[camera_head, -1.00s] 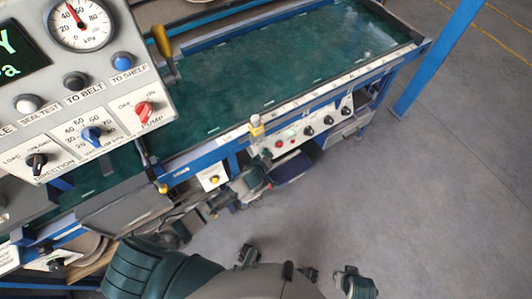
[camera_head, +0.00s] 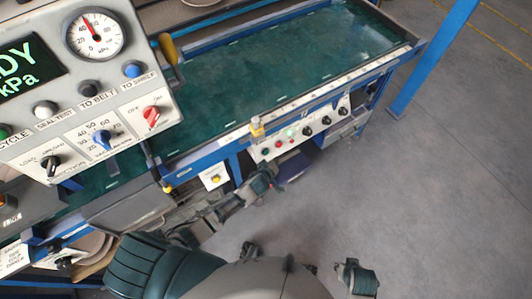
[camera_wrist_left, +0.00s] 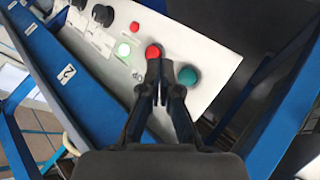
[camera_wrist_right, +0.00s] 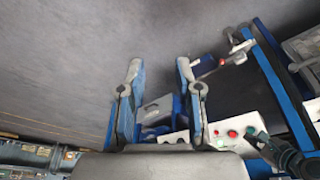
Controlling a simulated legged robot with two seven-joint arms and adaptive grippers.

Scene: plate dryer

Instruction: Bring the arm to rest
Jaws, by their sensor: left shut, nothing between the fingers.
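My left gripper (camera_head: 268,172) is in front of the belt's front control panel (camera_head: 300,132), at its left end. In the left wrist view my left gripper (camera_wrist_left: 160,66) is shut and empty. Its fingertips overlap a red button (camera_wrist_left: 153,50), beside a green button (camera_wrist_left: 188,76); whether they touch is not clear. My right gripper (camera_wrist_right: 158,70) is open and empty in the right wrist view, with clear space between its fingers. The panel's red button (camera_wrist_right: 232,134) also shows there. I cannot make out the right gripper surely in the head view.
The console (camera_head: 85,85) with gauge and knobs stands at upper left. The green belt (camera_head: 290,60) runs behind the panel within a blue frame (camera_head: 190,163). A blue post (camera_head: 432,60) rises at the right. The grey floor (camera_head: 440,190) at right is open.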

